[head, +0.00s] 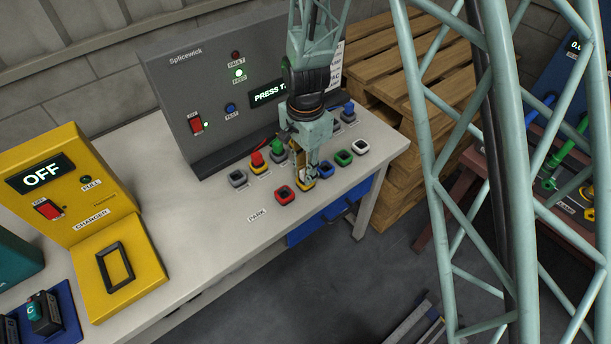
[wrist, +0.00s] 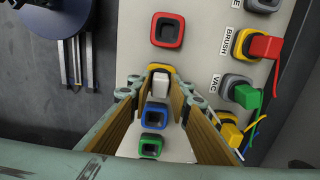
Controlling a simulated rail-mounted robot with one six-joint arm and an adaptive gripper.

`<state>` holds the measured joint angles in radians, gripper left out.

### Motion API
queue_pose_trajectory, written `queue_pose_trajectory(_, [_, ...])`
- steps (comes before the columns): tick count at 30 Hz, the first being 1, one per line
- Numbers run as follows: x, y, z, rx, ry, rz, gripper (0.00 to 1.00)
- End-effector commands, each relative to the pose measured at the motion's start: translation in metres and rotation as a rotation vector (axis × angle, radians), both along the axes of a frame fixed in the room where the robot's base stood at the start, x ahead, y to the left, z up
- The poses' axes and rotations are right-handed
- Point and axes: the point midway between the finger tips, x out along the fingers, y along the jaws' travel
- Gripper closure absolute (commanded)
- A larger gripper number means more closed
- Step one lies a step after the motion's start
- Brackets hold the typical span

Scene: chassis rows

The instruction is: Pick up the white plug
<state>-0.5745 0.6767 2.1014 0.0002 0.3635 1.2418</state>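The white plug (wrist: 160,88) is in the wrist view, between my gripper's two fingers. It appears to stand in the yellow-rimmed socket (wrist: 159,69), whose edge shows just beyond it. My gripper (wrist: 157,94) is open, with a tan pad on each side of the plug and a visible gap on both sides. In the head view my gripper (head: 304,172) points down over the front socket row, at the yellow socket (head: 308,185). The plug cannot be made out clearly there, as the fingers cover it.
In the front row, a red socket (head: 284,195) is on one side; blue (head: 325,170), green (head: 343,158) and white (head: 361,146) sockets are on the other. Behind stand red (head: 257,158) and green (head: 278,146) plugs, and the grey console (head: 205,75). A yellow charger (head: 78,190) stands left.

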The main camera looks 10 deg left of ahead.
Motion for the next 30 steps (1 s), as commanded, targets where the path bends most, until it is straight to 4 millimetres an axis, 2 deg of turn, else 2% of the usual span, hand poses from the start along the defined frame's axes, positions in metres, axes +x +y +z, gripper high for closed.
queue_pose_trajectory(1, [0.0,0.0,0.0,0.0,0.0,0.0,0.87])
queue_pose_trajectory(5, [0.0,0.0,0.0,0.0,0.0,0.0,0.97])
queue_pose_trajectory(17, [0.0,0.0,0.003,0.001,-0.001,0.0,0.97])
queue_pose_trajectory(30, [0.0,0.0,0.029,0.001,-0.002,0.0,0.97])
